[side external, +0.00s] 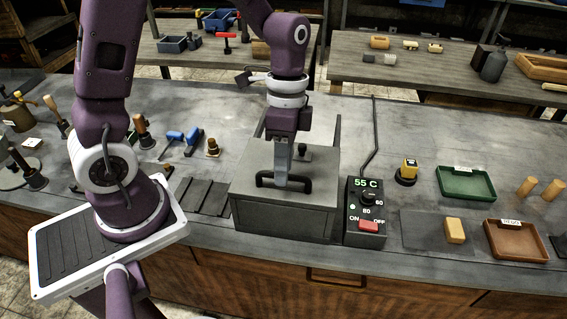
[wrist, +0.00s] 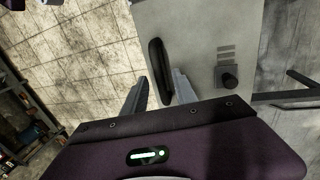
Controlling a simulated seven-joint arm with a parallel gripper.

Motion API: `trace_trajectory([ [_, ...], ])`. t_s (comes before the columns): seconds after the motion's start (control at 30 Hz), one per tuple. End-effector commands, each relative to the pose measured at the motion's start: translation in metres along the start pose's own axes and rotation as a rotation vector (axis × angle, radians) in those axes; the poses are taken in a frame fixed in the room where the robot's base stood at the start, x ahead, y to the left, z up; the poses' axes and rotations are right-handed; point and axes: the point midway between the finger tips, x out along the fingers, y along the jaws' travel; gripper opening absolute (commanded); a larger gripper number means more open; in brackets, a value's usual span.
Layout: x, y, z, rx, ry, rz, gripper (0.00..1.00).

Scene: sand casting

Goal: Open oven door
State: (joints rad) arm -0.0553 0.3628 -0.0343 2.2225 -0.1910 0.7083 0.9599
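The oven is a grey metal box (side external: 285,219) on the workbench. Its door is the flat top panel (side external: 322,172), which looks closed, with a black bar handle (side external: 264,181) near the front edge and a dark knob behind it. My gripper (side external: 281,184) points down at the middle of the handle. In the wrist view the door (wrist: 205,50) and handle (wrist: 157,66) show, with the two grey fingers of my gripper (wrist: 160,77) spread apart on either side of the handle. Whether they touch it I cannot tell.
A black control box (side external: 365,212) reading 55 C stands right of the oven, its cable running back. Dark slats (side external: 203,195) lie at the left. Green (side external: 466,184) and brown (side external: 515,241) trays are at the right. Thin bars rise behind the oven.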

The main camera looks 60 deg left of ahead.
Motion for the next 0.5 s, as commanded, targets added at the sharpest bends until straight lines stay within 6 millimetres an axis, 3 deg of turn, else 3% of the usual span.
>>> trace_trajectory([
  [0.2,0.0008,0.0,0.0,0.0,0.0,0.0,0.34],
  [0.37,0.0006,0.0,0.0,0.0,0.0,-0.001,0.03],
  [0.5,0.0005,0.0,0.0,0.0,0.0,-0.001,0.0],
])
